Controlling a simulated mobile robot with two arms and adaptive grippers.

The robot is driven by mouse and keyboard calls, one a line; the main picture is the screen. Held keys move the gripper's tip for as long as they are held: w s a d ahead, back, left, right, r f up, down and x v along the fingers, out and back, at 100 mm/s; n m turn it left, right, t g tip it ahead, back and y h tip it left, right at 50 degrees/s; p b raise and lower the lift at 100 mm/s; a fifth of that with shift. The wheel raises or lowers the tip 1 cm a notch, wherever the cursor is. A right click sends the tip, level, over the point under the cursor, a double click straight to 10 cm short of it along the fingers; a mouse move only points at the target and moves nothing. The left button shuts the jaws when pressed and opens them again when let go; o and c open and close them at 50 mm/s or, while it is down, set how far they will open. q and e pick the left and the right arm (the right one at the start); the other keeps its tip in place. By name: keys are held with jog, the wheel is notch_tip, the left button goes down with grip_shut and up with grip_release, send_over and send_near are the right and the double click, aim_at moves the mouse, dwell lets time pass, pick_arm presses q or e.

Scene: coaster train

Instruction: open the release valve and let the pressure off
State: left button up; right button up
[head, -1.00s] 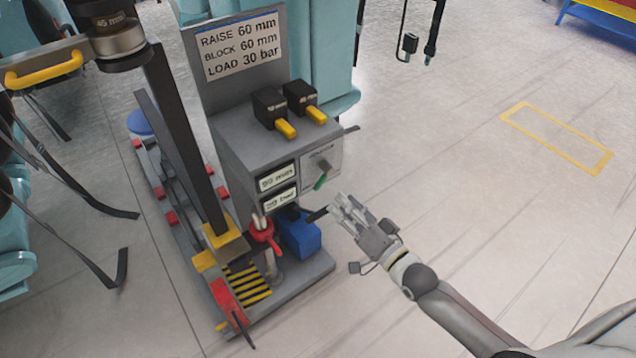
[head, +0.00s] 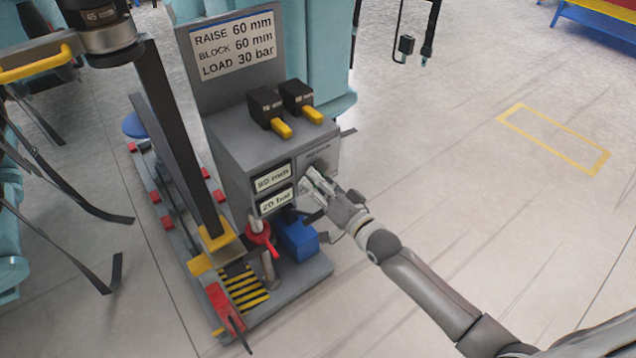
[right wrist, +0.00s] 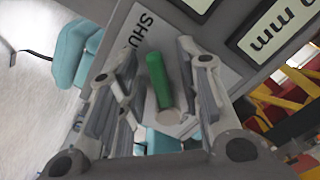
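A green-handled valve lever (right wrist: 158,80) sticks out of a pale plate on the front of the grey control box (head: 225,130). Letters reading "SHU" show on that plate in the right wrist view. My right gripper (head: 308,178) is at this plate and hides the lever in the head view. In the right wrist view its fingers (right wrist: 155,62) are open, one on each side of the green handle; I cannot tell whether they touch it. Two displays show mm (head: 272,179) and bar (head: 276,201); the lower seems to read 20 bar. My left gripper is out of view.
Two black switches with yellow levers (head: 281,128) sit on top of the box. A red handle (head: 262,238) and a blue block (head: 298,238) are below the displays. A dark upright post (head: 180,140) stands to the left.

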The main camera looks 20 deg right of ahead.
grip_shut()
